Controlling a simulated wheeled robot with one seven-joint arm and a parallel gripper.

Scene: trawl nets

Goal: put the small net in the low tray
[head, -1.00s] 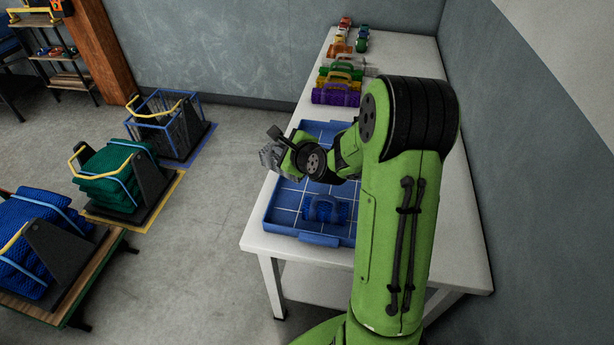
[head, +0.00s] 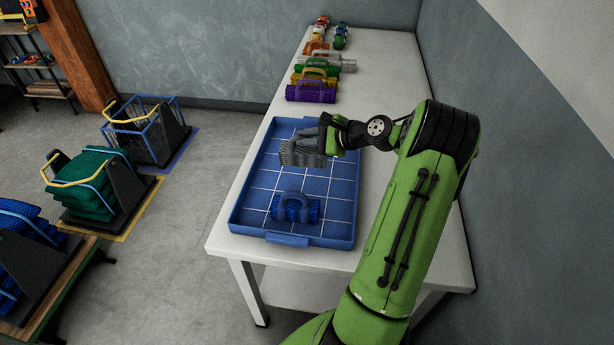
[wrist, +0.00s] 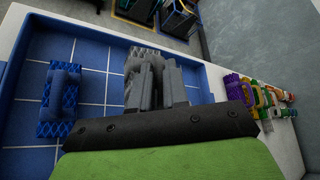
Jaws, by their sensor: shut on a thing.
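A grey rolled net (head: 298,154) is held in my gripper (head: 322,146), over the far part of the blue low tray (head: 342,190). The wrist view shows the grey net (wrist: 142,56) with its handle between the closed fingers (wrist: 153,88). The fingers hide part of it. Whether its underside touches the tray floor I cannot tell. A blue rolled net (head: 297,208) lies in the near part of the tray, apart from the grey one. It also shows in the wrist view (wrist: 60,98) at left.
The tray lies on a white table (head: 385,75). Beyond it stand a purple roll (head: 311,93) and several other coloured rolls.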

